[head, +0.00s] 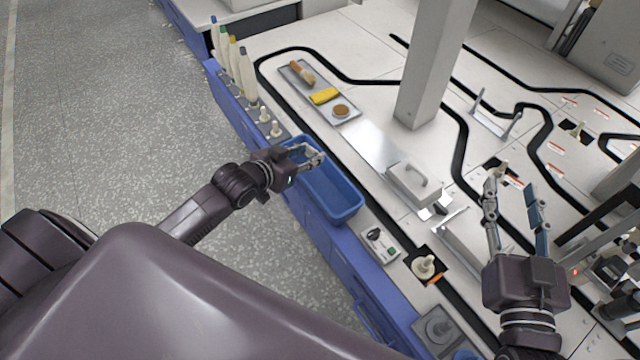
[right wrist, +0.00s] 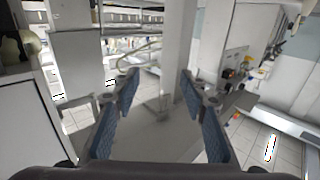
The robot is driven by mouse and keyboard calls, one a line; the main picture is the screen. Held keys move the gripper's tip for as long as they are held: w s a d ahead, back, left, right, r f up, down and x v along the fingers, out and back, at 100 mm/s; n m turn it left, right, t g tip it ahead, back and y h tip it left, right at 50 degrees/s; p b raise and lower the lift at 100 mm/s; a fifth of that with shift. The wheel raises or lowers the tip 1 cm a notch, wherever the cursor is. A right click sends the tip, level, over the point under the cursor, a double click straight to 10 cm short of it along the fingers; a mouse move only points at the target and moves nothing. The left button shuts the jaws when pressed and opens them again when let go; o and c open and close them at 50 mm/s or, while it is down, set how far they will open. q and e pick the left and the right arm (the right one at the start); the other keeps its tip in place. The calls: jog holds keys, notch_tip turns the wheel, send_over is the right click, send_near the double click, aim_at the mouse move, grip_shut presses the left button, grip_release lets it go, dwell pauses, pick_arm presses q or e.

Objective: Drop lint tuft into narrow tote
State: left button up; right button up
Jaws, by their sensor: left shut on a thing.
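The narrow tote is a blue open bin (head: 345,207) set along the near left edge of the bench in the head view. My left gripper (head: 316,156) is over the tote's far half, with its fingers closed. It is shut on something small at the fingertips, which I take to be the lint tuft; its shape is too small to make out. My right gripper (head: 511,188) is open and empty over the right part of the bench. Its spread, blue-padded fingers also show in the right wrist view (right wrist: 159,80), with nothing between them.
A grey tray (head: 312,84) beyond the tote holds a brown brush (head: 301,72), a yellow cloth (head: 324,96) and a round brown piece (head: 341,110). Tall bobbins (head: 247,75) stand left of it. A pale column (head: 432,65) rises from the bench. A metal lidded box (head: 412,184) sits right of the tote.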

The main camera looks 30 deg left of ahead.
pick_arm(q)
jog(key=shift+f+b, duration=1.35)
jog(key=shift+b, duration=0.35)
pick_arm(e)
jog(key=s+r+t+y, duration=0.2)
jog(key=s+r+t, duration=0.1)
jog(key=r, duration=0.5)
jog(key=s+r+t+y, duration=0.1)
jog(key=s+r+t, duration=0.3)
jog(key=r+t, duration=0.2)
jog(key=shift+s+r+y, duration=0.3)
jog(key=shift+r+y, duration=0.1)
jog(key=shift+r, duration=0.8)
pick_arm(q)
jog(key=o, duration=0.7)
jog(key=shift+o, duration=0.2)
jog(key=v, duration=1.2)
jog(key=shift+s+f, duration=0.1)
